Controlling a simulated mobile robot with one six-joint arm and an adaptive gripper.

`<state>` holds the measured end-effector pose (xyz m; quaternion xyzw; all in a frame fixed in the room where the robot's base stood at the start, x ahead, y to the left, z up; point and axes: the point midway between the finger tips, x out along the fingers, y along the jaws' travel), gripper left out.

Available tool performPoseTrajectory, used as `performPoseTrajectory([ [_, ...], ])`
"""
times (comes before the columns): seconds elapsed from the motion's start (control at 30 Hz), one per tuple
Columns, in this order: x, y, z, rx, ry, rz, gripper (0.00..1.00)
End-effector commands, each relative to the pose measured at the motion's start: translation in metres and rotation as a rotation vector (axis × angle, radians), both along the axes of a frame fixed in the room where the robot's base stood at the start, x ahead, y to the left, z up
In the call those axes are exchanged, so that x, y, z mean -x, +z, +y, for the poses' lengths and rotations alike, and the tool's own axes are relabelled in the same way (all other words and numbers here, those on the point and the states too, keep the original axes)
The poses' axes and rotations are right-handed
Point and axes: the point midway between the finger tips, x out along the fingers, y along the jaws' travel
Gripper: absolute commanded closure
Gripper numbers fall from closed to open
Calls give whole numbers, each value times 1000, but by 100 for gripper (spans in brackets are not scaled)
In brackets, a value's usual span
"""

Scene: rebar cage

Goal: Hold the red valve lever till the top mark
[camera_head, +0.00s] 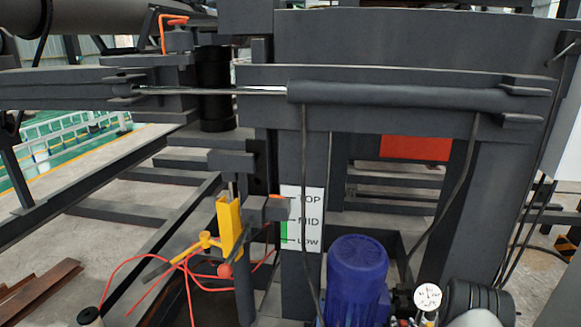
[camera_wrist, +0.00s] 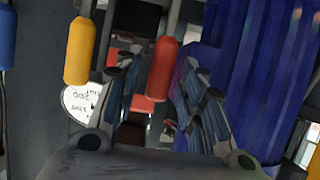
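The red valve lever (camera_wrist: 162,68) hangs in the wrist view as a red grip on a grey rod. My gripper (camera_wrist: 158,75) is open, with one finger on each side of the red grip. A gap shows on the left; the right finger is very close, and contact cannot be told. The white scale plate (camera_head: 310,222) in the head view reads TOP, MID and LOW. A green bar (camera_head: 284,233) stands on its left edge, between about MID and LOW. My gripper and the red lever cannot be made out in the head view.
A yellow-handled lever (camera_wrist: 78,50) and a blue-handled one (camera_wrist: 8,35) hang left of the red one. A blue motor (camera_head: 357,278) stands close on the right in the wrist view. A round gauge (camera_head: 428,296) and a yellow bracket (camera_head: 229,228) with red hoses stand nearby.

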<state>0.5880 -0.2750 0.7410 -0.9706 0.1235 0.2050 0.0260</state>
Motion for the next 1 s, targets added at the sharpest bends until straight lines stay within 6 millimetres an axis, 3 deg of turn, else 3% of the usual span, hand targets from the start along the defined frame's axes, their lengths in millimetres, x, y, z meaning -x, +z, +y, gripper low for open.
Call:
performPoseTrajectory([
  [0.6,74,35,19,-2,0,3,63],
  [1.0,79,36,21,0,1,1,63],
])
